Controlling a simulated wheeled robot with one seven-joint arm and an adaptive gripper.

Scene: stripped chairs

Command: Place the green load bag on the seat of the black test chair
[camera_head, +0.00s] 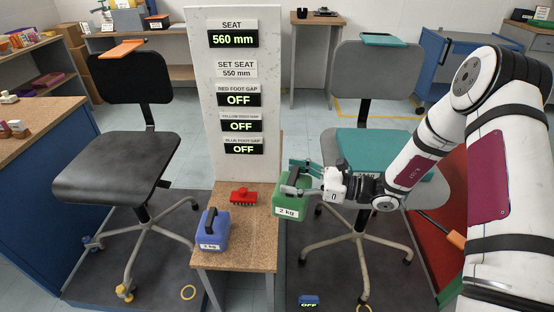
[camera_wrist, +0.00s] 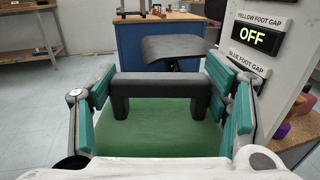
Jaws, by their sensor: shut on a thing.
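The green load bag (camera_head: 289,198), marked 2 kg, has a black handle on top. My gripper (camera_head: 296,176) is shut on this handle and holds the bag at the right edge of the small wooden bench. In the wrist view the handle (camera_wrist: 157,84) lies between the teal-padded fingers, with the green body (camera_wrist: 160,135) below. The black test chair (camera_head: 115,165) stands at the left, its flat black seat empty and an orange piece on its backrest top. Its seat (camera_wrist: 172,47) also shows ahead in the wrist view.
A grey chair with a teal pad (camera_head: 385,150) is at the right. A blue-sided counter (camera_head: 45,180) borders the left.

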